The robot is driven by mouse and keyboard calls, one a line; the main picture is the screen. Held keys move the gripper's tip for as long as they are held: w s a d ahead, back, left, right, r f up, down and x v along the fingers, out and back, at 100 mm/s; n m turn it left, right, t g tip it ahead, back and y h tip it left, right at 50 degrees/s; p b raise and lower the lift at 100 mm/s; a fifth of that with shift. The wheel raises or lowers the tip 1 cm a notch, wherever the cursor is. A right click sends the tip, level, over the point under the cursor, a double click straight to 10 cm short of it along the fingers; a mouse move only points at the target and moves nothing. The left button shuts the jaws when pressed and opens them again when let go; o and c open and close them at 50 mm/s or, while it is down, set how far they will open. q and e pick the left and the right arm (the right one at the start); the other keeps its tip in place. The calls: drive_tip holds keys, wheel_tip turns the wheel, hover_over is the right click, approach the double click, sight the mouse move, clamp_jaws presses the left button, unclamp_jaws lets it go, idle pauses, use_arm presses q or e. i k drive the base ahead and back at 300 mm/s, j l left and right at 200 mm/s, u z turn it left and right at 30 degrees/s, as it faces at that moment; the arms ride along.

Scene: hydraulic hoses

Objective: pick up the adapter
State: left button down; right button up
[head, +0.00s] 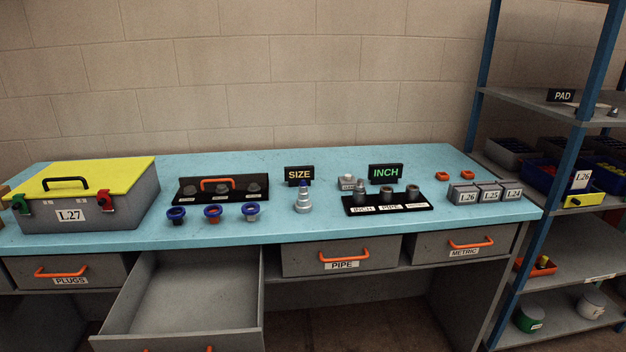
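No part is labelled as an adapter, so I cannot tell which one it is. Small metal fittings (360,193) stand upright on a black tray (420,207) with labels including INCH and PIPE, in front of a green-lettered INCH sign (386,172). A stepped grey cone (303,198) stands left of the tray, before the SIZE sign (299,173). A small grey piece (347,182) with a label stands behind the tray's left end. Neither of my grippers is in view.
A grey toolbox (110,211) with a yellow lid fills the bench's left end. A black rack (221,191) has several ringed caps (213,213) before it. An open empty drawer (190,290) juts out below. Grey bins (489,194) and a shelf unit (545,185) are at right.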

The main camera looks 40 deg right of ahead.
sight(359, 186)
drive_tip(key=z, duration=1.6)
